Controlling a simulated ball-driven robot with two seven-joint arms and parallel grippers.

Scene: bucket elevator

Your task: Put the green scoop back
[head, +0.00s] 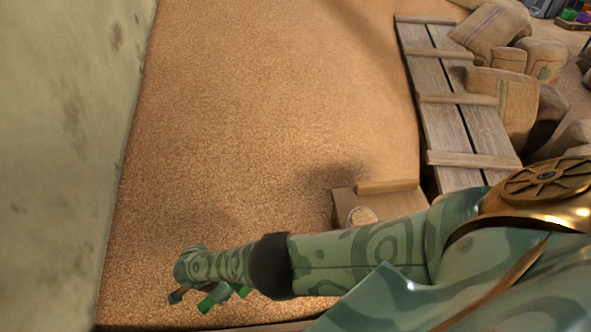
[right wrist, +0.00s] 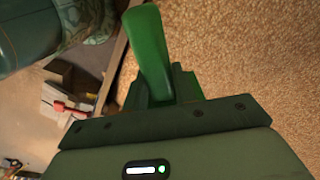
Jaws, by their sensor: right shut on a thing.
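The green scoop (right wrist: 150,45) shows in the right wrist view as a bright green bar rising from between the jaws of my right gripper (right wrist: 165,88). The gripper is shut on it. In the head view my right arm reaches in from the right, and small bright green parts of the scoop (head: 208,302) show below the hand near the bottom edge. My right gripper (head: 222,293) is mostly hidden there by the wrist. The rest of the scoop is hidden. The place where the scoop belongs cannot be made out. My left gripper is not in view.
A broad bed of grain (head: 270,100) fills the middle, with a pale wall (head: 60,130) at left. A plank walkway (head: 450,105) and stacked sacks (head: 505,95) lie at right. A wooden step (head: 345,205) is beside my forearm. A red-handled item (right wrist: 62,107) shows in the wrist view.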

